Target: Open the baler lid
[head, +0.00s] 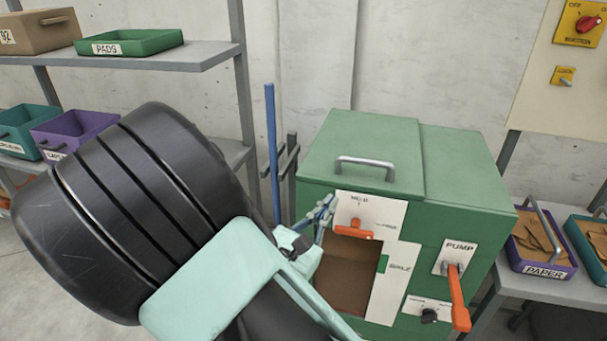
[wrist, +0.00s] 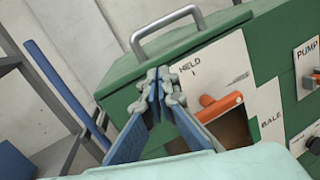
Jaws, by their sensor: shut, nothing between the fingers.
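The green baler (head: 460,215) stands in the middle right of the head view. Its lid (head: 350,135) lies flat and closed on top, with a grey bar handle (head: 365,163) near its front edge. The handle also shows in the wrist view (wrist: 178,28), above the fingertips. My gripper (head: 323,209) is shut and empty, in front of the baler's left front edge, below and left of the handle. In the wrist view my gripper (wrist: 158,86) appears beside the white HELD panel (wrist: 215,75). Whether the fingers touch the baler is unclear. My arm hides the baler's lower left part.
An orange lever (head: 353,230) sits on the HELD panel above a front opening (head: 350,268). An orange pump lever (head: 457,295) hangs at the right. A blue pole (head: 272,150) stands left of the baler. A PAPER tray (head: 543,270) is at the right.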

